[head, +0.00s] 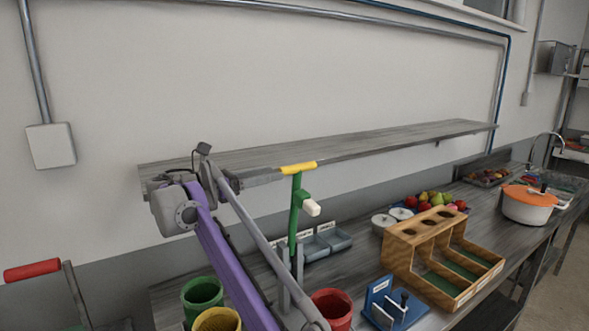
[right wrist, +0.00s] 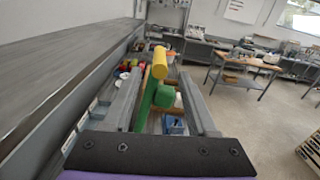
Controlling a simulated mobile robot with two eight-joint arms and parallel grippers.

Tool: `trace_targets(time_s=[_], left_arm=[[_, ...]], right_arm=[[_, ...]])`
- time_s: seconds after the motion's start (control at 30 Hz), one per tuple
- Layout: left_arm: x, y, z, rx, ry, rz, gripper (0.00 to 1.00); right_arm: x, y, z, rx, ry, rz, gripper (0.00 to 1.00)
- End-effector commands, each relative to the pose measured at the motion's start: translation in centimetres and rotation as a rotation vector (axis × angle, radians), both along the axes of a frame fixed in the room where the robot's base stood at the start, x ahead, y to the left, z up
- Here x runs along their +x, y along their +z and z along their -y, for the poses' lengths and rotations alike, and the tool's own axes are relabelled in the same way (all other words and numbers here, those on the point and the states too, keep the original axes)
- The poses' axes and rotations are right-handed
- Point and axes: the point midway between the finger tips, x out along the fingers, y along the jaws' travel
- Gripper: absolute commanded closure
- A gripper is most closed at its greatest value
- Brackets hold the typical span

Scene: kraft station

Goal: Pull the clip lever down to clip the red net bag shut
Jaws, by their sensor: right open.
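The clip lever is a green arm with a yellow handle (head: 298,168), standing upright above the bench in the head view. A white block (head: 312,207) sticks out from its green part. My right gripper (head: 268,177) is beside the yellow handle, at its left end. In the right wrist view, the yellow handle (right wrist: 159,62) and green arm (right wrist: 148,100) appear between the two open fingers of my right gripper (right wrist: 159,78). Whether a finger touches the handle cannot be told. I cannot make out a red net bag. My left gripper is not in view.
A long grey shelf (head: 380,140) runs along the wall just behind the lever. Below are green (head: 202,291), yellow (head: 217,320) and red (head: 332,306) buckets, a blue fixture (head: 381,293) and a wooden organizer (head: 401,263). A red handle (head: 33,270) stands at far left.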

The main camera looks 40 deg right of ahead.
Motion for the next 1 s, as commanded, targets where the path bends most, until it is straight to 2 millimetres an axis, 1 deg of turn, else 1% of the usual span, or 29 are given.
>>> trace_targets(time_s=[0.03, 0.2, 0.3, 0.4, 0.5, 0.6, 0.87, 1.0], left_arm=[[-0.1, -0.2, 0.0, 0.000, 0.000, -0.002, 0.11], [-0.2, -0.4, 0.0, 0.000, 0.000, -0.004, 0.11], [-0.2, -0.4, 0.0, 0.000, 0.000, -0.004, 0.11], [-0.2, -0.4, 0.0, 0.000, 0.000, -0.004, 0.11], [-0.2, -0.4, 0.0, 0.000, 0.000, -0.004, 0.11], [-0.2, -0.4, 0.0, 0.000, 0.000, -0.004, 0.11], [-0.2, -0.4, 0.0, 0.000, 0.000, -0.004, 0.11], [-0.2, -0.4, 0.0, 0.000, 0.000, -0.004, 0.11]], right_arm=[[-0.3, -0.1, 1.1, 0.000, -0.005, -0.001, 0.42], [-0.6, -0.1, 4.4, 0.001, -0.004, 0.000, 0.42], [-0.8, -0.1, 6.1, 0.002, -0.004, 0.001, 0.42], [-0.9, -0.1, 7.4, 0.002, -0.002, 0.002, 0.42], [-1.0, -0.1, 8.2, 0.002, 0.000, 0.002, 0.42], [-1.0, -0.1, 8.6, 0.002, 0.000, 0.002, 0.42], [-1.0, -0.1, 8.7, 0.002, 0.001, 0.002, 0.42], [-1.0, -0.1, 8.6, 0.002, 0.001, 0.002, 0.67]])
